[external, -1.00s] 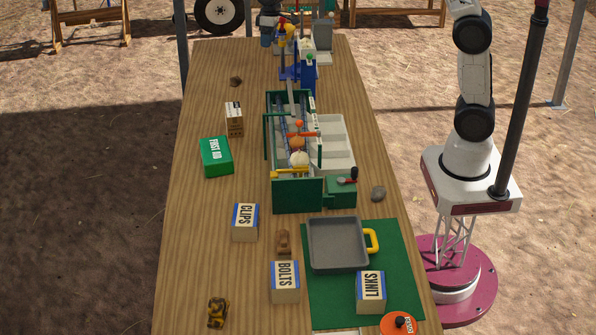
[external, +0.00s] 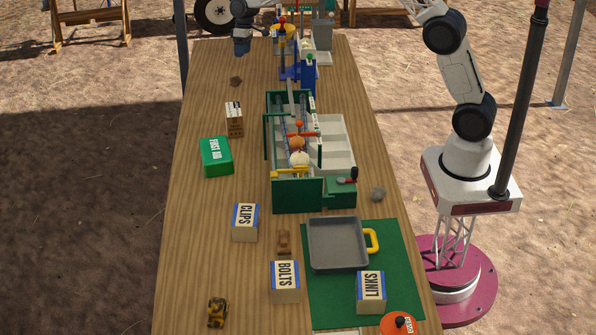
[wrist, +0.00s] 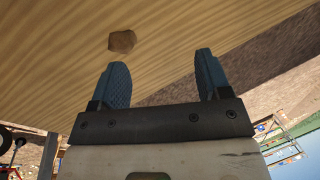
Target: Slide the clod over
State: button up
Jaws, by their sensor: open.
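The clod (external: 236,81), a small brown lump, lies on the wooden table near its far left edge. It also shows in the wrist view (wrist: 122,41), beyond the left fingertip and apart from both fingers. My gripper (external: 241,48) is above the far end of the table, farther back than the clod in the external view. In the wrist view my gripper (wrist: 162,62) has its two blue fingers spread, with nothing between them.
A green-framed machine (external: 298,195) with a white tray (external: 338,140) stands mid-table. Table around the clod is clear.

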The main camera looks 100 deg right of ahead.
jog(key=shift+m, duration=0.3)
jog(key=d+f, duration=0.2)
jog(key=d, duration=0.1)
jog(key=w+d+f, duration=0.1)
jog(key=d+f, duration=0.2)
jog(key=w+d+f, duration=0.1)
jog(key=d+f, duration=0.2)
jog(key=shift+w, duration=0.25)
jog(key=shift+a, duration=0.1)
jog(key=shift+x, duration=3.85)
jog(key=shift+a, duration=0.1)
jog(key=c, duration=0.8)
jog(key=shift+a, duration=0.2)
jog(key=shift+a, duration=9.8)
